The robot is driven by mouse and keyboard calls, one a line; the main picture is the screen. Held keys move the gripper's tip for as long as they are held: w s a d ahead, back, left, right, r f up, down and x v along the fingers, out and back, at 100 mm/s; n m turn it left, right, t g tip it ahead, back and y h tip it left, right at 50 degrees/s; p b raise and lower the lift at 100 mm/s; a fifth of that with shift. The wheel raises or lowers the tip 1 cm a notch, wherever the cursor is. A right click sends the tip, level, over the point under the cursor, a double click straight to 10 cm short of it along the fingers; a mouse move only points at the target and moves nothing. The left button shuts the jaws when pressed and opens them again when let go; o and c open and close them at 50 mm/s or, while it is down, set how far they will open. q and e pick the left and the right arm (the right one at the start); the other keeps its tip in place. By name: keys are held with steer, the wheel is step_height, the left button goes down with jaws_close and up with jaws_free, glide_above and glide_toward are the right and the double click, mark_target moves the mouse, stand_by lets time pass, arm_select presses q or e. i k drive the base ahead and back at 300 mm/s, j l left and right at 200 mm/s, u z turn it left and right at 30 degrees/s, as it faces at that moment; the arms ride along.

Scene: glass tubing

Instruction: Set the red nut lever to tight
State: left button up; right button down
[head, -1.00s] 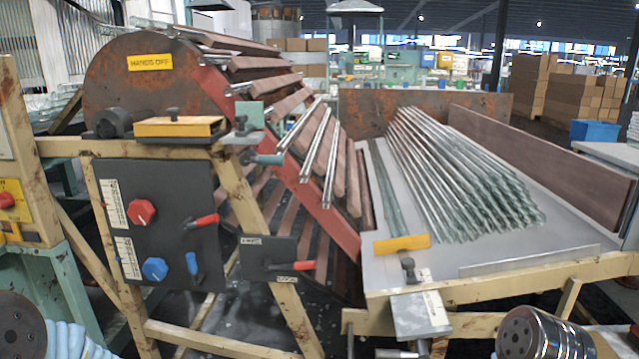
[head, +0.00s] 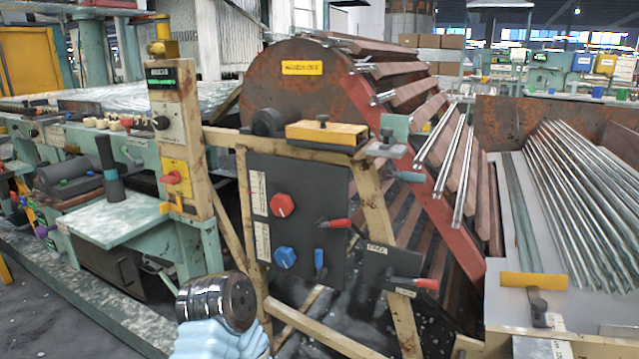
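A red-handled lever (head: 427,284) sits on a small dark plate (head: 388,268) fixed to the beige frame. Its handle points to the right, roughly level. The plate has a small pale label above the lever and another below it, both too small to read surely. A second red-handled lever (head: 338,223) is on the larger black panel (head: 300,215) to the left, also pointing right. I cannot tell from labels which is the nut lever. Part of my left arm shows at the bottom, but neither gripper is in view.
The black panel also has a red knob (head: 282,205), a blue knob (head: 285,257) and a blue lever (head: 320,262). A rusty drum (head: 290,90) stands behind. Glass tubes (head: 575,190) lie on a table at right. A green machine (head: 115,215) stands at left.

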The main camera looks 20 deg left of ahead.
mark_target(322, 222)
steer(key=j+u, duration=0.35)
steer(key=i+j+u, duration=0.15)
steer(key=j+u, duration=0.25)
steer(key=i, duration=0.4)
